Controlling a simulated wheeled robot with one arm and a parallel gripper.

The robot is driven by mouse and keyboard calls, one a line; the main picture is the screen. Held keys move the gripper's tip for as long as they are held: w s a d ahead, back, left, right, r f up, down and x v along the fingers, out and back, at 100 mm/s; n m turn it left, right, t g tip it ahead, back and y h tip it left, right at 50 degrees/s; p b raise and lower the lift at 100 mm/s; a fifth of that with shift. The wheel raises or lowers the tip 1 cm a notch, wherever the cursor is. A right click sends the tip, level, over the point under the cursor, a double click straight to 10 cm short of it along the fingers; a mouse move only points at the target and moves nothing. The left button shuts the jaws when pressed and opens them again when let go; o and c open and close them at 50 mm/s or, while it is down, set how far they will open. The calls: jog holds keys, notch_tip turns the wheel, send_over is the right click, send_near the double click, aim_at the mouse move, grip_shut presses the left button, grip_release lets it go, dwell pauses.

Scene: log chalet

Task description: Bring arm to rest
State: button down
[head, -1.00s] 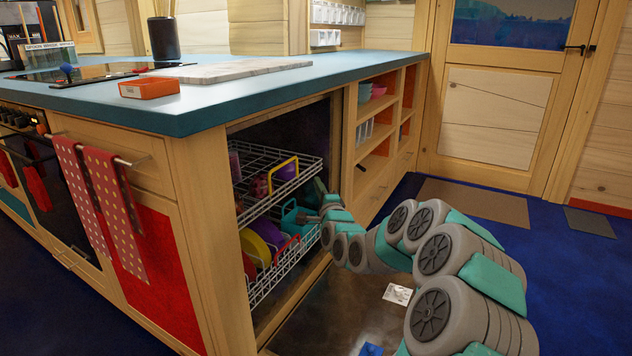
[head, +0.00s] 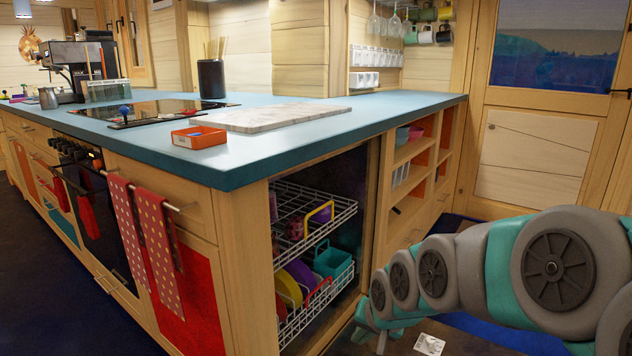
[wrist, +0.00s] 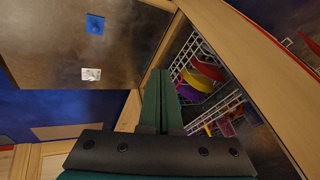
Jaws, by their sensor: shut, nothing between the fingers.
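My arm reaches in from the right edge of the head view, bent, with its end low in front of the dishwasher opening. My gripper (head: 370,337) points downward there, just right of the lower rack. In the wrist view my gripper (wrist: 160,78) shows its two green fingers pressed together, with nothing between them. The fingers appear beside the lower rack (wrist: 192,100); I cannot tell how far apart they are.
The dishwasher's upper rack (head: 318,232) and lower rack (head: 318,310) hold colourful dishes. Its lowered door (wrist: 130,45) carries a white item (wrist: 91,74) and a blue item (wrist: 95,24). The blue countertop (head: 265,160) edge overhangs nearby. Open shelves (head: 408,190) stand behind.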

jog(key=s+d+n+g+h+p, duration=0.1)
jog(key=s+d+n+g, duration=0.1)
jog(key=s, duration=1.2)
jog(key=s+d+r+n+g+h, duration=0.1)
jog(key=s+d+g, duration=0.3)
jog(key=s, duration=1.1)
jog(key=shift+d+n+g+p, duration=0.15)
jog(key=shift+n+g+p, duration=0.25)
jog(key=shift+g, duration=0.2)
